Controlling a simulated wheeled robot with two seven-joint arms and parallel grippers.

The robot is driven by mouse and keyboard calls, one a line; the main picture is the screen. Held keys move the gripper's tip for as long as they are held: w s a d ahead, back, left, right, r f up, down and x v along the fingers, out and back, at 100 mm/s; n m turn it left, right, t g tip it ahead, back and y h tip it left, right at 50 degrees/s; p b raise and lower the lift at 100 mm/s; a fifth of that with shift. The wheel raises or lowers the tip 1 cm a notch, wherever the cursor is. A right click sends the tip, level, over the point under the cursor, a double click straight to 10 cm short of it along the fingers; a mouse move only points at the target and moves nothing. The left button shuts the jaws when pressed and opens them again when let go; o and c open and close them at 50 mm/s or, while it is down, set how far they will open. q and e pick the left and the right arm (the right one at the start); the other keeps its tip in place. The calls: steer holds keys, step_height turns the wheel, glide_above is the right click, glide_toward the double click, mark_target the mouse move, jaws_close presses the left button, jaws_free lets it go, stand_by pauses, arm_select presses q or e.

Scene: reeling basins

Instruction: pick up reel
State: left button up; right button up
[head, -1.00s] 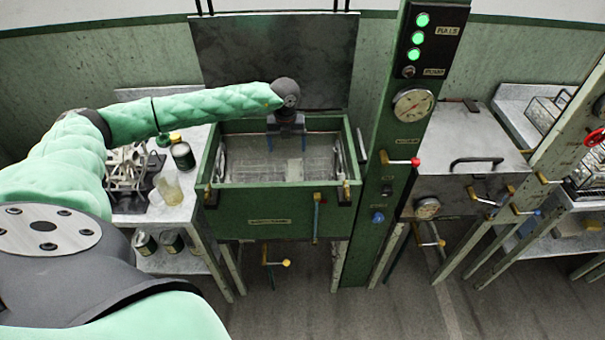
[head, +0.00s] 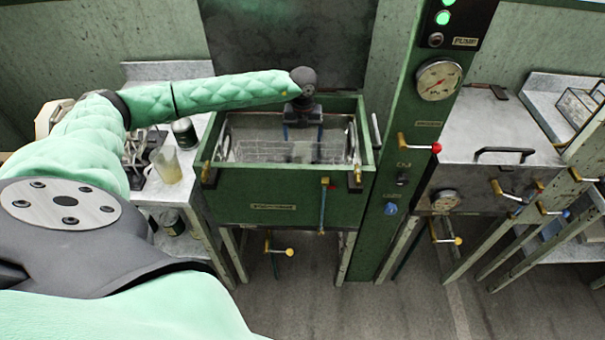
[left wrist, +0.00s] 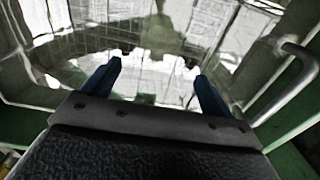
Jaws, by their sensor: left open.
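A wire reel (head: 262,151) appears to lie in the liquid in the open green basin (head: 280,200). Its thin pale wires are hard to separate from reflections. In the left wrist view wire lines of it (left wrist: 150,78) show beyond my fingers, blurred by ripples and glare. My left gripper (head: 303,133) points down over the basin, above the reel's right part. Its two blue fingers are apart with nothing between them; the left wrist view shows the same open fingers (left wrist: 158,80). I cannot tell how far the tips are from the reel. My right gripper is not in view.
A green column with a gauge (head: 438,80) and a red-knobbed lever (head: 418,145) stands right of the basin. A closed lidded tank (head: 500,130) is further right. A side table on the left holds a beaker (head: 167,165) and a dark can (head: 184,132).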

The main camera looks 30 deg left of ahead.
mark_target(302, 148)
arm_select(q)
step_height(302, 148, down, 3)
steer(key=shift+r+b, duration=0.15)
steer(key=shift+b, duration=0.55)
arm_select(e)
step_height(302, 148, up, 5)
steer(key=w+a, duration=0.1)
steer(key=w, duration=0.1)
arm_select(q)
steer(key=shift+f+p, duration=0.35)
steer(key=shift+f, duration=0.8)
steer(key=f+p, duration=0.2)
steer(key=f, duration=0.1)
steer(key=f+p, duration=0.1)
steer(key=shift+w+a+f, duration=0.2)
steer(key=shift+w+a, duration=0.05)
steer(key=shift+f, duration=0.45)
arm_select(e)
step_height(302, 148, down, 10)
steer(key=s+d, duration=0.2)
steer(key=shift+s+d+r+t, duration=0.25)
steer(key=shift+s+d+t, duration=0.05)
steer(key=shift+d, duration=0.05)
arm_select(q)
steer(key=shift+c, duration=0.3)
steer(key=c, duration=1.1)
